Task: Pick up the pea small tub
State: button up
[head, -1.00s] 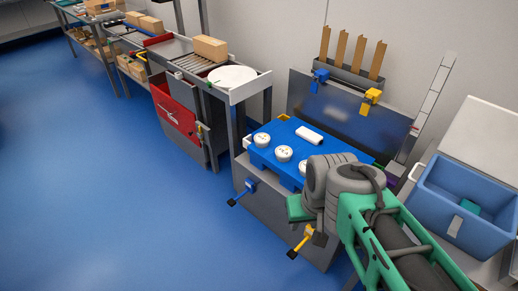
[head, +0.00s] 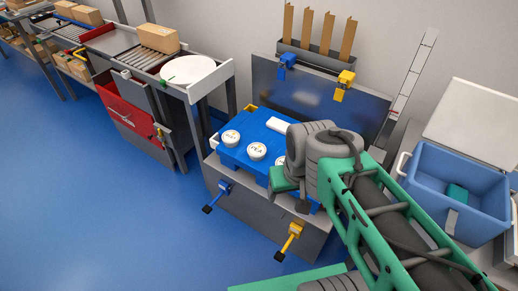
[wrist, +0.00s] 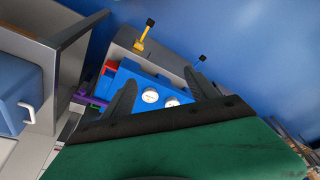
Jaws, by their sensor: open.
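White round small tubs sit in a row in a blue carrier (head: 247,167) on a grey stand in the head view. The left tub (head: 230,138) and the middle tub (head: 257,151) show whole lids; a third tub (head: 280,161) is partly hidden by my arm. Lettering on the middle lid looks like PEA; the others are too small to read surely. In the wrist view, two tubs show, one (wrist: 150,96) between the finger lines and one (wrist: 171,102) beside it. My gripper (wrist: 158,77) is open and empty, apart from the tubs.
A white block (head: 290,124) lies on the carrier's back part. A blue bin (head: 455,200) stands at right. Blue floor is clear at left.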

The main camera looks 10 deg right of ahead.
aim_at(257, 151)
jog(key=k, duration=1.25)
jog(key=z, duration=0.15)
jog(key=i, duration=0.85)
jog(key=u, duration=0.55)
jog(key=i, duration=0.75)
jog(key=u, duration=1.1)
jog(key=i, duration=0.3)
jog(key=u, duration=0.3)
